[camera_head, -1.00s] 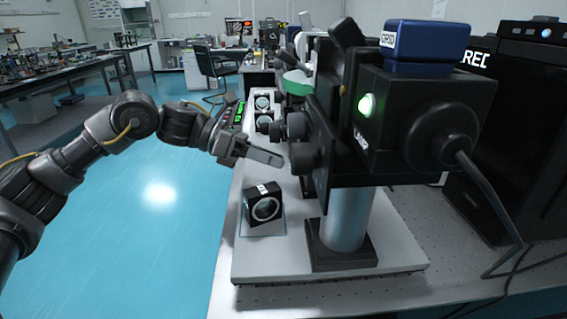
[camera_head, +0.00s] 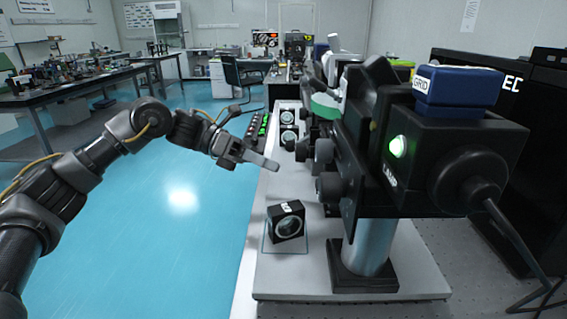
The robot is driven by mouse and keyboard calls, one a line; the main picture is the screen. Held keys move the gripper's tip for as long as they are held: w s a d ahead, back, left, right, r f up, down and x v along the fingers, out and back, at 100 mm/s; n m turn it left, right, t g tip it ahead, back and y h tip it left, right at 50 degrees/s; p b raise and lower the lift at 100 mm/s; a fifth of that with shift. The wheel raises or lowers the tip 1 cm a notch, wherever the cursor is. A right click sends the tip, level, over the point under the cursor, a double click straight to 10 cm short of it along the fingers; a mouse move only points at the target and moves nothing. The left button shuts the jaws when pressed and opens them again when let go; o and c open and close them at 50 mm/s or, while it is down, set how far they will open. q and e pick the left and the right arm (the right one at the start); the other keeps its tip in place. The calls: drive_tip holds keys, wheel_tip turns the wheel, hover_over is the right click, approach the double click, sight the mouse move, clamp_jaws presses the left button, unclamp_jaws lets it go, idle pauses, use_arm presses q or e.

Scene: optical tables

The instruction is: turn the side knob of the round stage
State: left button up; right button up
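The round stage is probably the green disc (camera_head: 323,106) on the dark instrument, partly hidden behind black parts. Several dark round knobs stick out of the instrument's left side; the nearest large one is a black knob (camera_head: 328,186), with another knob (camera_head: 323,150) behind it. I cannot tell which knob belongs to the stage. My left gripper (camera_head: 268,163) points right toward these knobs, with a visible gap between its tips and them. Its fingers are seen edge-on, so their opening is unclear; nothing shows in them. My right gripper is out of view.
A lamp housing (camera_head: 455,160) with a green light and a blue GRID box (camera_head: 459,85) stands at the right. A small black lens cube (camera_head: 287,222) sits on the white base (camera_head: 400,262) in front. A row of green-lit switches (camera_head: 260,128) lies behind the gripper.

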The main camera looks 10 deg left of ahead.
use_arm(q)
drive_tip(key=shift+w+a+f+n+g+h, duration=0.1)
drive_tip(key=shift+n+g+h, duration=0.2)
drive_tip(key=shift+n, duration=0.3)
drive_tip(key=shift+w+f+n+g+h, duration=0.1)
drive_tip(key=shift+n+g+h, duration=0.1)
drive_tip(key=shift+n+g, duration=0.3)
drive_tip(key=x, duration=0.9)
drive_tip(key=shift+w+p, duration=0.1)
drive_tip(key=shift+p, duration=0.3)
drive_tip(key=shift+d+f, duration=0.15)
drive_tip(key=shift+d, duration=0.35)
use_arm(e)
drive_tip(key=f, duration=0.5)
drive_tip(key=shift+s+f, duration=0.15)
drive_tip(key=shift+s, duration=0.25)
use_arm(q)
drive_tip(key=c, duration=0.7)
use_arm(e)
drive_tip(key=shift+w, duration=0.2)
